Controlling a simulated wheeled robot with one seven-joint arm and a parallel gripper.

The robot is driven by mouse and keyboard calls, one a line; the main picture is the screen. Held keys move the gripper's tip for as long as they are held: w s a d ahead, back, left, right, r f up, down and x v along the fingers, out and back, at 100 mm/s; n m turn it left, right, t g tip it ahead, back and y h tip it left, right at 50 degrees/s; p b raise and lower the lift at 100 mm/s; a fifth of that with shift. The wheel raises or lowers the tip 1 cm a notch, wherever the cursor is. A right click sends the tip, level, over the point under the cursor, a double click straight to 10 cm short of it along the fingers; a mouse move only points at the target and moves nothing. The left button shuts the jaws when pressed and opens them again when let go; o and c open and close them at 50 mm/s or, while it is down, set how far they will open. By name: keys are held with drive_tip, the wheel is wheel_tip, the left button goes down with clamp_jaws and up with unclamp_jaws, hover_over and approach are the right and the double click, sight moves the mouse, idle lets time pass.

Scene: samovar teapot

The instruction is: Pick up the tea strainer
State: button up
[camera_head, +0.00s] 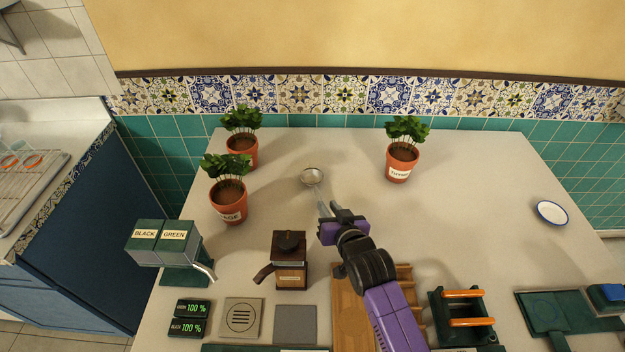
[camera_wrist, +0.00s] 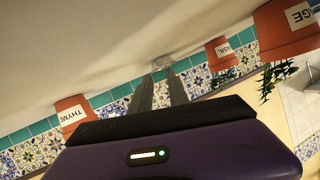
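The tea strainer (camera_head: 312,177) lies on the pale table between the potted plants, its round metal mesh bowl toward the back wall. My gripper (camera_head: 322,208) reaches in from the front right, low over the table, with its fingers close behind the bowl. In the wrist view the strainer bowl (camera_wrist: 162,63) shows just beyond my fingertips. My two grey fingers (camera_wrist: 160,92) stand apart with a gap between them. The strainer's handle is hard to make out near the fingers; I cannot tell whether it lies between them.
A sage pot (camera_head: 229,208) and another pot (camera_head: 241,151) stand left of the strainer, a thyme pot (camera_head: 399,170) right. A wooden grinder (camera_head: 290,265) and tea dispenser (camera_head: 170,250) are at front left. A white dish (camera_head: 551,212) sits far right. The table's right middle is clear.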

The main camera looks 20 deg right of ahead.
sight(319, 196)
drive_tip(key=shift+x, duration=3.95)
drive_tip(key=shift+a, duration=0.15)
clamp_jaws()
